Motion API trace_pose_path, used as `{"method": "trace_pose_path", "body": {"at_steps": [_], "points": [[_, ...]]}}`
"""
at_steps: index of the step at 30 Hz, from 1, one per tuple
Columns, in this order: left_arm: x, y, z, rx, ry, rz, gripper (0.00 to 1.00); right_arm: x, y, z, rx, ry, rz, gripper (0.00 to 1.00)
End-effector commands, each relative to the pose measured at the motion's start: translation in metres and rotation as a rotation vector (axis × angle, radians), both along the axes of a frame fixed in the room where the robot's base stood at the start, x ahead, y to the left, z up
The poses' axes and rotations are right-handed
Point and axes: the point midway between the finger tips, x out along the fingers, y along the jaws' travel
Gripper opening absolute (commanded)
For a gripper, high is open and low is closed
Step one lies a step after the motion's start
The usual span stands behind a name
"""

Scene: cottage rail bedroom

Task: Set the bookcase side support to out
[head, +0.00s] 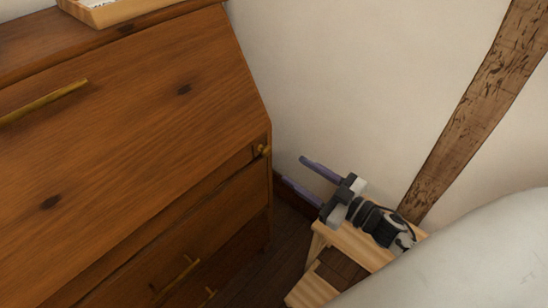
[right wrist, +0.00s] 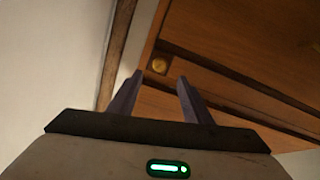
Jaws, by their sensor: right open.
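The bookcase (head: 130,120) is a brown wooden cabinet with a sloping front panel and drawers below. Its side support (head: 238,168) appears as a narrow piece at the upper right corner of the drawer section, with a small brass knob (head: 264,150). It looks about flush with the front. In the right wrist view the knob (right wrist: 159,66) shows between and beyond the fingertips. My right gripper (head: 294,170) is open and empty, to the right of the knob and apart from it, with its fingers pointing left toward the cabinet. My left gripper is out of view.
A light wooden stool or step (head: 360,245) stands below my right arm. A timber post (head: 475,110) runs up the pale wall (head: 350,80). A wooden tray (head: 110,12) lies on top of the bookcase. Brass handles (head: 178,275) stick out from the drawers.

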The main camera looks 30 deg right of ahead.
Motion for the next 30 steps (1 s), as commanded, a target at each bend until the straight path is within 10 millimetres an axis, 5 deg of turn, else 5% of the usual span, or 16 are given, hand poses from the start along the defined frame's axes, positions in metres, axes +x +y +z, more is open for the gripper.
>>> {"method": "trace_pose_path", "body": {"at_steps": [15,26,30], "points": [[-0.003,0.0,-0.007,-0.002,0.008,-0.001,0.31,0.079,0.028,0.0,0.002,0.0,-0.003,0.45],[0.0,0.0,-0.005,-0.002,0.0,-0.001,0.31,0.086,0.031,0.0,0.001,0.001,-0.002,0.45],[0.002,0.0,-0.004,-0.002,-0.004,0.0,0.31,0.086,0.03,0.0,0.001,0.001,-0.002,0.26]]}}
